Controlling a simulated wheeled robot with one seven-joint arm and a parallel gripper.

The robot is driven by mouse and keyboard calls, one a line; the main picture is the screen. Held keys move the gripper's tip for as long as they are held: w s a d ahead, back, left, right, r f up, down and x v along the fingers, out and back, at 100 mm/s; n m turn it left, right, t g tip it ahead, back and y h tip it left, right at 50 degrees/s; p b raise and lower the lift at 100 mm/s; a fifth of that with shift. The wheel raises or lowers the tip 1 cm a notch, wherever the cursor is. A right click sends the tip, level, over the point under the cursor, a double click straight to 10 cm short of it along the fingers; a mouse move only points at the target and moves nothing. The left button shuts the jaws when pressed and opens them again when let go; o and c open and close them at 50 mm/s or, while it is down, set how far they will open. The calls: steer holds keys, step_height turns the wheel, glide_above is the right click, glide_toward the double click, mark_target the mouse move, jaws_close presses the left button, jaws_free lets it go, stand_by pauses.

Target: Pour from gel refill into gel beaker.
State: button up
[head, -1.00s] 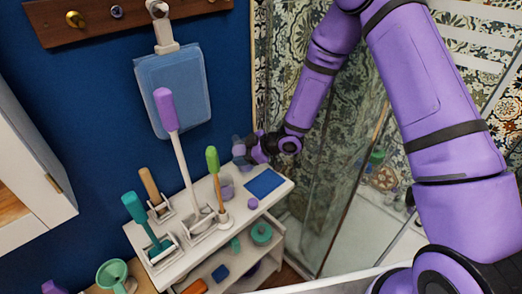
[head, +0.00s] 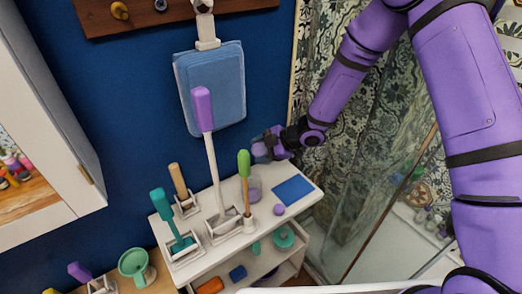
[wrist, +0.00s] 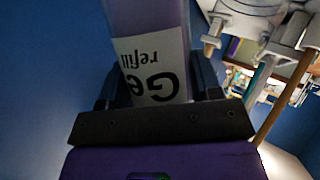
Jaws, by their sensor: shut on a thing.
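The gel refill (wrist: 150,62) is a translucent purple container with a white label, whose lettering reads upside down in the wrist view. My gripper (head: 277,143) is shut on it. In the head view the refill (head: 261,149) is a small grey-blue shape at the fingertips, and its mouth cannot be made out. The gel beaker (head: 254,189) is a clear, purplish cup on the white shelf top, partly hidden behind the green-handled brush. The refill is above the beaker, apart from it. No stream is visible, and the beaker's fill level is unclear.
Brushes in holders, with purple (head: 202,108), green (head: 243,164) and teal (head: 160,205) handles, stand left of the beaker. A blue mat (head: 293,190) and a small purple ball (head: 279,210) lie to its right. A blue towel (head: 213,85) hangs behind; shower glass is at right.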

steer(key=shift+s+a+n+t+h, duration=0.1)
steer(key=shift+n+t+h, duration=0.6)
steer(key=shift+n+t, duration=0.4)
steer(key=shift+f+t, duration=0.2)
steer(key=shift+t, duration=0.1)
steer(key=shift+f, duration=1.7)
steer(key=shift+w+r+n+t+h, duration=0.2)
steer(key=shift+r+n+t+h, duration=0.1)
steer(key=shift+r+n+t, duration=0.3)
steer(key=shift+w+d+r+t, duration=0.15)
steer(key=shift+d+r+t, duration=0.05)
steer(key=shift+d+t, duration=0.1)
